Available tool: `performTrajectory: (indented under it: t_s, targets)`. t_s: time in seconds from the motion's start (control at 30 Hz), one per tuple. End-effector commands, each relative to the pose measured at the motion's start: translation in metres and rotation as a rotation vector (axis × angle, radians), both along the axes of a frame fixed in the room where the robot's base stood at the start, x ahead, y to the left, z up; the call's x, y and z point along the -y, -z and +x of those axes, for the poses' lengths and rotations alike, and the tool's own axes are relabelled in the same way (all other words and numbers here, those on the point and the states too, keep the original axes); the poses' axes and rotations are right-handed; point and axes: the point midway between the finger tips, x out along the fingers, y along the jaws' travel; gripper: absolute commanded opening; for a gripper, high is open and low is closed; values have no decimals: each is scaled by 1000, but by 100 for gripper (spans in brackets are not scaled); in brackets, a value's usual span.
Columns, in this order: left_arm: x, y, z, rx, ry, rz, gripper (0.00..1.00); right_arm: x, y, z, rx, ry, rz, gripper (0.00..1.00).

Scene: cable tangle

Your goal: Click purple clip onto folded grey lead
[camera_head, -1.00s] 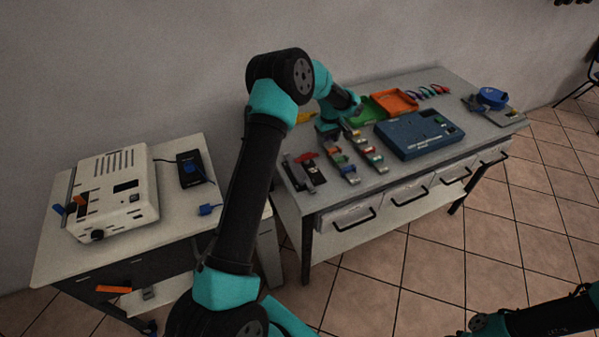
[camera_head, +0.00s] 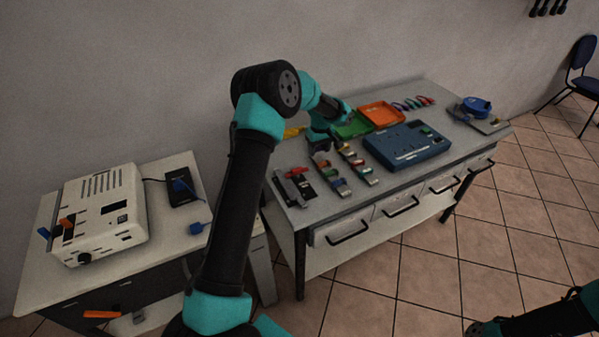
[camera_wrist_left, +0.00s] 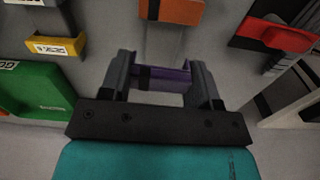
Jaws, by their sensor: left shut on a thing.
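My left gripper (camera_wrist_left: 162,82) is shut on a purple clip (camera_wrist_left: 165,74), which spans between its two fingers in the left wrist view. In the head view the left gripper (camera_head: 319,142) is over the back left of the workbench, beside the green tray; the clip is too small to make out there. Several coloured leads (camera_head: 413,103) lie at the back of the bench, too small to pick out a folded grey one. Part of my right arm shows at the lower right of the head view; its gripper does not show.
The bench (camera_head: 325,213) carries a green tray (camera_head: 352,127), an orange tray (camera_head: 381,115), a blue device (camera_head: 408,150) and rows of small coloured parts (camera_head: 357,166). A red part (camera_wrist_left: 280,36) and an orange part (camera_wrist_left: 175,10) lie near the gripper. A white device (camera_head: 98,215) stands on the left table.

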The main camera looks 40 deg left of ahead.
Motion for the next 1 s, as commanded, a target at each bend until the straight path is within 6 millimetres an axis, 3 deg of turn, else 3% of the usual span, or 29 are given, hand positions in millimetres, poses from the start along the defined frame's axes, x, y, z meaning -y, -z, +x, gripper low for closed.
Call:
performTrajectory:
  t_s: [0.17, 0.27, 0.5, 0.6, 0.73, 1.0]
  targets:
    - [41, -18, -8, 1, 209, -2, 39, 0, 0, 0, 0, 0, 0, 43]
    - [78, -33, -20, 3, 407, -3, 39, 0, 0, 0, 0, 0, 0, 43]
    - [168, -70, -67, 3, 960, -3, 39, 0, 0, 0, 0, 0, 0, 43]
    - [193, -80, -87, 2, 1144, -1, 39, 0, 0, 0, 0, 0, 0, 43]
    - [211, -87, -103, 2, 1291, 1, 39, 0, 0, 0, 0, 0, 0, 43]
    - [215, -88, -108, 0, 1336, 0, 39, 0, 0, 0, 0, 0, 0, 43]
